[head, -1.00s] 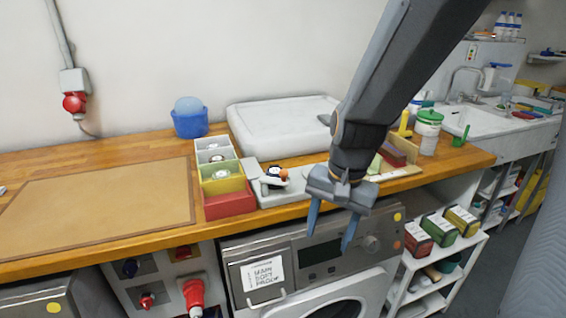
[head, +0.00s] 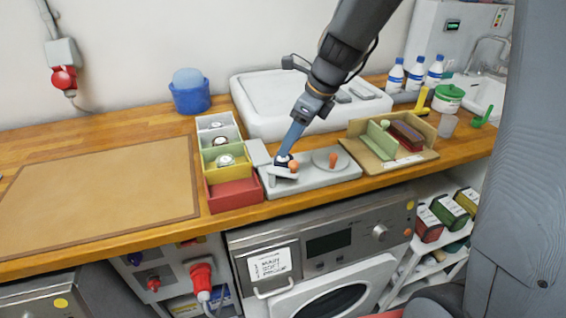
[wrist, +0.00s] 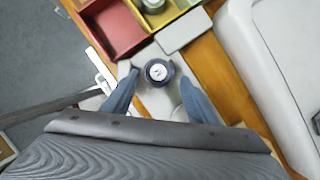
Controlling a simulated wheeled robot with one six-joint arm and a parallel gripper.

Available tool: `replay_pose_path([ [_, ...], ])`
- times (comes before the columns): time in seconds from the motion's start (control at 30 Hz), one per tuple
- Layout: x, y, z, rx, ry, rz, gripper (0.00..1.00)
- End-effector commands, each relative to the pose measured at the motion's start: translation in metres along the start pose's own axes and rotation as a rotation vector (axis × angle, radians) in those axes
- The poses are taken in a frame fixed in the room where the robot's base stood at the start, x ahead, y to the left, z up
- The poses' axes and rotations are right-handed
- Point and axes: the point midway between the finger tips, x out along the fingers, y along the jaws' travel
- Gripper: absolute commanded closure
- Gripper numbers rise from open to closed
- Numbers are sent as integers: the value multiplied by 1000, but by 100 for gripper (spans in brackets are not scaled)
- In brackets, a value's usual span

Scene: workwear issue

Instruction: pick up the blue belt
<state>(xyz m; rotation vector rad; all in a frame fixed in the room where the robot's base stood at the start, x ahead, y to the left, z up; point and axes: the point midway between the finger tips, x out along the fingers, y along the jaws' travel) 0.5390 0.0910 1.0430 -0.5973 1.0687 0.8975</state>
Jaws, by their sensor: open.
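The blue belt is a small dark navy roll with a pale round top (wrist: 158,72). It stands on a grey fixture (head: 312,180) on the wooden counter and shows in the head view (head: 283,160), partly covered by my finger. My gripper (head: 291,148) is open and comes down over it from above. In the wrist view my two blue fingers (wrist: 159,84) are on either side of the roll, with a gap visible on both sides. I cannot tell how low the fingertips are against it.
A stacked row of grey, yellow and red bins (head: 232,196) stands just left; the red one looks empty. A white basin-like tray (head: 262,112) is behind. Orange knobs (head: 333,160) are on the fixture. A wooden tray (head: 372,162) is to the right. A brown mat (head: 100,190) lies clear on the left.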

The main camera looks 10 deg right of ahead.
Motion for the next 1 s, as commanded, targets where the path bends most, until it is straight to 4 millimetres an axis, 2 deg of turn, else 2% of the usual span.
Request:
replay_pose_path([
  [0.4,49,3,-6,-2,3,3,48],
  [0.53,56,2,-6,-3,2,0,48],
  [0.77,57,2,-6,-3,1,0,48],
  [0.93,57,2,-6,-3,1,0,76],
  [1.0,56,2,-6,-3,1,-1,78],
])
